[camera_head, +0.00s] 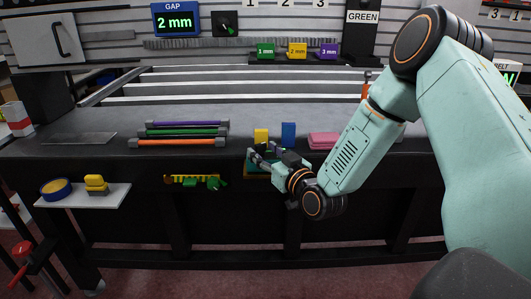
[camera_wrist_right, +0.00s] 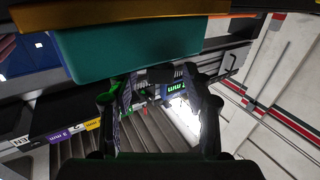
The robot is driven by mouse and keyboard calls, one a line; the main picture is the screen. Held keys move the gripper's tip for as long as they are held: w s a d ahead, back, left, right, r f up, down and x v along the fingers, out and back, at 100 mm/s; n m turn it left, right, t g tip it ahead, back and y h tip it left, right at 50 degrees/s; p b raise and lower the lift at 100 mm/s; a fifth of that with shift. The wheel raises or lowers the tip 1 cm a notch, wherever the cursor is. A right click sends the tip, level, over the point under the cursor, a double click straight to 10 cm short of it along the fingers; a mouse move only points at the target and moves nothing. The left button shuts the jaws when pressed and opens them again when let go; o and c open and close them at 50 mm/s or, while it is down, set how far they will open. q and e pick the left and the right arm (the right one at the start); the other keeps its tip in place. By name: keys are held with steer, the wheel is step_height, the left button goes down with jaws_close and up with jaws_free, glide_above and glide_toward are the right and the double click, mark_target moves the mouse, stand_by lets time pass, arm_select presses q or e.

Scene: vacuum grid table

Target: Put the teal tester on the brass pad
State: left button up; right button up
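The teal tester (camera_wrist_right: 125,50) is a flat-faced block near the top of the right wrist view. It borders the orange-brown brass pad (camera_wrist_right: 110,12) there with no visible gap, though I cannot be sure they touch. My right gripper (camera_wrist_right: 160,82) has its two fingers spread apart, with nothing clearly between them. Its tips are close to the tester's edge. In the head view my right gripper (camera_head: 256,155) is at the table's front edge, and it partly hides the tester and pad just below it. My left gripper is not in view.
Yellow (camera_head: 261,136), blue (camera_head: 288,134) and pink (camera_head: 325,140) blocks stand on the table behind the gripper. Coloured rods (camera_head: 185,133) lie to their left. A small white shelf (camera_head: 120,195) holds a blue-yellow round item (camera_head: 55,189) and yellow blocks (camera_head: 95,184).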

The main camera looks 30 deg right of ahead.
steer(key=shift+r, duration=0.25)
steer(key=s+p, duration=0.5)
steer(key=s, duration=0.7)
steer(key=s+a+f+g+y, duration=0.1)
steer(key=s+a+f+g, duration=0.35)
steer(key=f, duration=0.25)
steer(key=s+a+f+g+y, duration=0.2)
steer(key=s+a+f+g, duration=0.15)
steer(key=a+f, duration=0.35)
steer(key=s+a+f+g+h, duration=0.1)
steer(key=s+f+g, duration=0.3)
steer(key=s, duration=0.6)
steer(key=s+f+g+h, duration=0.1)
steer(key=s+f+g, duration=0.4)
steer(key=s, duration=0.5)
steer(key=shift+s+a+f+g+h, duration=0.2)
steer(key=shift+a+g+h, duration=0.1)
steer(key=shift+a+g, duration=0.15)
